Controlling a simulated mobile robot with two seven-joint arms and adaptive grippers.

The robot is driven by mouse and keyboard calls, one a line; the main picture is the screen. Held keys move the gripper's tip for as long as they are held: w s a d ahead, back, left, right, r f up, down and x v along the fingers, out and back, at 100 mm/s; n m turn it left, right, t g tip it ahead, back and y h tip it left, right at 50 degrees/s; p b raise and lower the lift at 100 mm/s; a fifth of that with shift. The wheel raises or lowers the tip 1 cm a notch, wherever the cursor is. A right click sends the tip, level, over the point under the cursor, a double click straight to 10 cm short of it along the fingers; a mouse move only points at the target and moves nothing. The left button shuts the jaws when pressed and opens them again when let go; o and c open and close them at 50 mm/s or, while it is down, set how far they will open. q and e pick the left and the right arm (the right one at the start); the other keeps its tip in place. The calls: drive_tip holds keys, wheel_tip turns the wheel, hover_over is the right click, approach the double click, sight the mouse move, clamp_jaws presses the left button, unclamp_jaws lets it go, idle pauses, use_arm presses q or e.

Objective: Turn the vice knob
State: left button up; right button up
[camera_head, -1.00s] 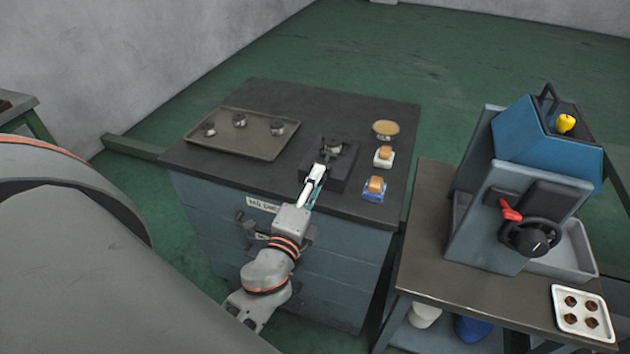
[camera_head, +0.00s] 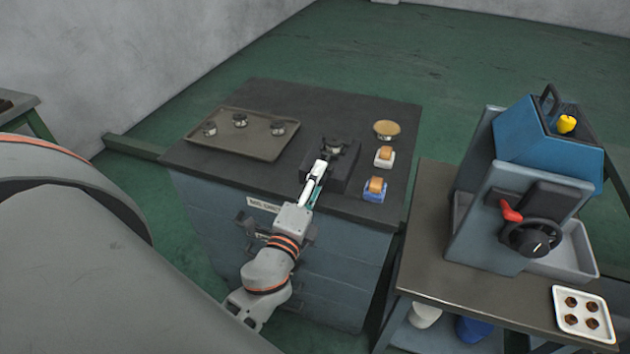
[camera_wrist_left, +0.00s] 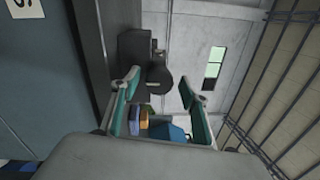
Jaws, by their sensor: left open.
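The dark vice (camera_head: 346,176) sits at the front edge of the workbench, with a small dark metal piece (camera_head: 336,147) on its top. My left gripper (camera_head: 317,168) reaches it from the front and covers its near face in the head view. In the left wrist view, the round dark vice knob (camera_wrist_left: 160,78) stands out from the vice body (camera_wrist_left: 132,58). The left gripper's two teal-padded fingers (camera_wrist_left: 158,88) are open, one on each side of the knob's line. I cannot tell whether they touch it. My right gripper is not in view.
A blue machine (camera_head: 520,150) stands on the right table (camera_head: 425,265), beside a white tray (camera_head: 566,325).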

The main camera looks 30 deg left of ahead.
use_arm(q)
drive_tip(key=shift+s, duration=0.1)
drive_tip(key=r+v, duration=0.1)
drive_tip(key=v, duration=1)
drive_tip(key=shift+s+f, duration=0.4)
drive_tip(key=shift+f, duration=0.05)
drive_tip(key=shift+d, duration=0.15)
drive_tip(key=s+d+f+n+g+h, duration=0.1)
drive_tip(key=f+n, duration=0.3)
drive_tip(key=f, duration=0.4)
drive_tip(key=s+d+f+n+g+h, duration=0.1)
drive_tip(key=d+f+n+g+h, duration=0.2)
drive_tip(key=f, duration=0.6)
drive_tip(key=s+d+f+n+g+h, duration=0.1)
drive_tip(key=d+f+n+g+h, duration=0.2)
drive_tip(key=f, duration=0.5)
drive_tip(key=shift+d+f+n+g, duration=0.3)
drive_tip(key=shift+d+n, duration=0.4)
drive_tip(key=shift+n, duration=0.7)
